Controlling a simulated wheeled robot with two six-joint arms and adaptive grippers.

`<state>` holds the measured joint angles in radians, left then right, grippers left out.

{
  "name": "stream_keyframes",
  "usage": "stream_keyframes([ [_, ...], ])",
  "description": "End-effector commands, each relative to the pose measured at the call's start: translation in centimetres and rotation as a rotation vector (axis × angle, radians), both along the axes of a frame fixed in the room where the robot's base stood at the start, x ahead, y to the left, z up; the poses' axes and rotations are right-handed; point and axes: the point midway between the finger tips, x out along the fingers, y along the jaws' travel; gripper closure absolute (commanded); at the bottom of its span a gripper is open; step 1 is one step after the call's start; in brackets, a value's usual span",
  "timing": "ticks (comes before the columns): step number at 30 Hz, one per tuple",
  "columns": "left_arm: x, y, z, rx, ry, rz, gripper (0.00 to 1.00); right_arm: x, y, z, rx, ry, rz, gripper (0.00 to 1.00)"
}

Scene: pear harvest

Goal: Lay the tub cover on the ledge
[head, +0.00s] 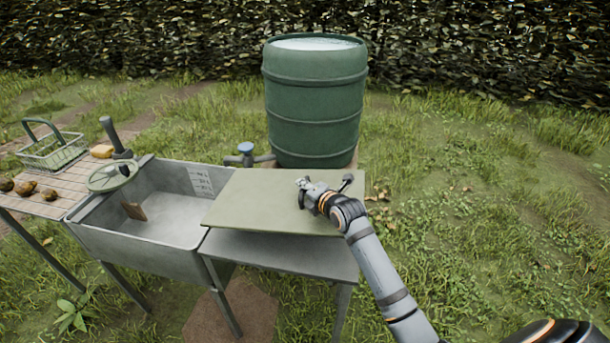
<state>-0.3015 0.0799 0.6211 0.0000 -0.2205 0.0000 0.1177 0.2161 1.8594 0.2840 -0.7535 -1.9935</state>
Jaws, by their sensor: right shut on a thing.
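The tub cover (262,203) is a flat, pale green panel on the right of the grey tub (165,243). It lies over the back part of the grey ledge (285,254), whose front strip shows below it. I cannot tell whether the cover touches the ledge or is held just above it. Its left edge reaches the tub's right rim. My right gripper (308,191) is shut on the cover near its right half; the exact grip is hard to see. My left gripper is not in view.
A dark-handled tool (116,140) and a pale green ring (113,176) are at the tub's left. A slatted table holds a basket (53,152) and several brown pears (27,188).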

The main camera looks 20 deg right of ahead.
Motion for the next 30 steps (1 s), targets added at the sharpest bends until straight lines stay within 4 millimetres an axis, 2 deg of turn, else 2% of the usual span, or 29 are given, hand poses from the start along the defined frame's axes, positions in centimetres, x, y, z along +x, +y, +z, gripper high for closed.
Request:
stream_keyframes([
  [5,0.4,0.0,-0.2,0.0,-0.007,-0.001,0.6,0.1,0.0,-0.1,0.001,-0.005,0.0,1.0],
  [11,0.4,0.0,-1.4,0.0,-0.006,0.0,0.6,0.1,0.0,-1.4,0.001,-0.005,0.0,1.0],
  [30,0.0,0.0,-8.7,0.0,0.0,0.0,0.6,0.0,0.0,-9.6,0.002,-0.005,-0.001,1.0],
])
